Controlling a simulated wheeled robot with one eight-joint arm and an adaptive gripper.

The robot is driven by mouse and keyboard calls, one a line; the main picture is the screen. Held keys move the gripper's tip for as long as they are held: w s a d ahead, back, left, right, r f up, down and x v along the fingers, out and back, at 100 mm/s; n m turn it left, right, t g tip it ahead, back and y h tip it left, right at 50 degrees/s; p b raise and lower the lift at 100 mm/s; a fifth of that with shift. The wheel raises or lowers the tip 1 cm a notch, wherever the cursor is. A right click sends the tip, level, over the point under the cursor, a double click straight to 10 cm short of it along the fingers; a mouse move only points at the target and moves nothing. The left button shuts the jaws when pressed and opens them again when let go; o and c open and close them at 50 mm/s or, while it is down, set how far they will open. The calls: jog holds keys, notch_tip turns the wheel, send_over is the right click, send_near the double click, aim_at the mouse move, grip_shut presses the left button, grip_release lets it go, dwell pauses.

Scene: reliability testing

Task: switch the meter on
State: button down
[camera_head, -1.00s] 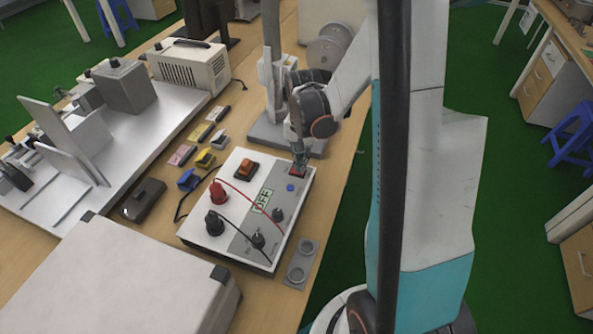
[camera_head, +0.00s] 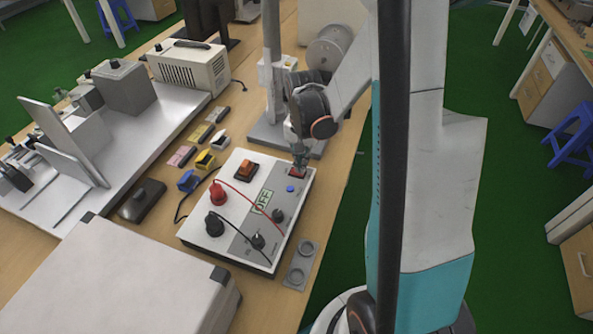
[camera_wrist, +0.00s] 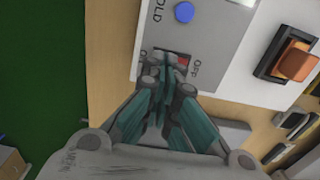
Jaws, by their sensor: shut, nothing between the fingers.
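The meter (camera_head: 252,208) is a white box with a grey panel on the wooden table, and its display (camera_head: 263,201) reads OFF. A small red rocker switch (camera_wrist: 186,62) sits at the panel's corner, marked "OFF" on one side in the wrist view; the other marking is mostly hidden. My gripper (camera_head: 300,162) is shut and empty, pointing down at this switch. In the wrist view its fingertips (camera_wrist: 165,66) cover part of the switch; I cannot tell whether they touch it. A blue button (camera_wrist: 184,12) marked HOLD lies beside it.
An orange rocker switch (camera_head: 246,168) in a black frame is on the meter's far side. Red and black leads run across the panel. A grey stand (camera_head: 270,130) is just behind my gripper. A large pale case (camera_head: 120,275) lies at front left.

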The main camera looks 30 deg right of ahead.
jog(key=shift+f+b, duration=1)
jog(key=shift+f, duration=0.15)
dwell(0.7)
jog(key=shift+r, duration=0.15)
jog(key=shift+r+p, duration=2.45)
jog(key=shift+r, duration=0.95)
